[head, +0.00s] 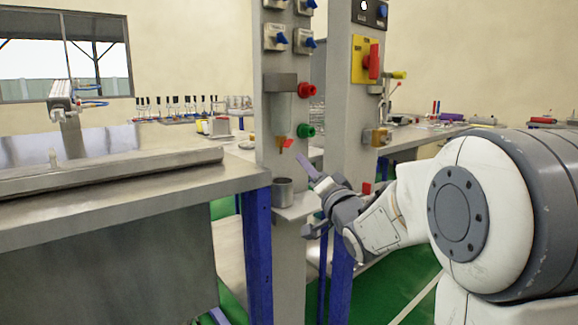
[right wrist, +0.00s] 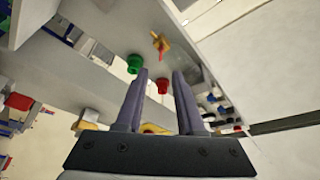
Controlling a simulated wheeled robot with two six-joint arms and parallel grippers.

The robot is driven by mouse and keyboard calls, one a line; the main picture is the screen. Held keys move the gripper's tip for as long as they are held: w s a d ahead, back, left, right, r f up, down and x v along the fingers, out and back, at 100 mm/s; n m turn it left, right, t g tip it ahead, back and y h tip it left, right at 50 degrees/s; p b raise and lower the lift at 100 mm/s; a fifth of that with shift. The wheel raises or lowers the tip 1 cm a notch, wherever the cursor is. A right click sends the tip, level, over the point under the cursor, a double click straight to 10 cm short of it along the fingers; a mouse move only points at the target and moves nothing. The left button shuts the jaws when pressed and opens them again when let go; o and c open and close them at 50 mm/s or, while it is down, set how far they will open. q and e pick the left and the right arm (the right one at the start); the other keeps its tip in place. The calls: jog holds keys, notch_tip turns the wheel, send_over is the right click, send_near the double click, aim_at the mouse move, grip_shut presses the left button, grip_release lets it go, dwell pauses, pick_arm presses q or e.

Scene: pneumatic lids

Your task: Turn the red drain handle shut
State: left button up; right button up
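The red drain handle (head: 288,143) sits on the brass drain under a clear filter bowl (head: 281,112) on the grey post. In the right wrist view a small red handle (right wrist: 155,36) on a brass fitting shows ahead of the fingertips and appears to be the same one. My right gripper (head: 306,194) is open, with its fingers apart and nothing between them. It is right of and below the handle, not touching it. It also shows in the right wrist view (right wrist: 160,72). My left gripper is not in view.
A metal cup (head: 282,191) stands on a small shelf below the drain. Red (head: 306,90) and green (head: 306,130) knobs stick out beside the bowl. A second post with a red rotary switch (head: 374,62) stands right. A bench (head: 150,190) fills the left.

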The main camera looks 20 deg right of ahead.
aim_at(290, 145)
jog(key=x, duration=1)
jog(key=shift+w+r, duration=0.15)
jog(key=shift+r, duration=0.05)
grip_shut()
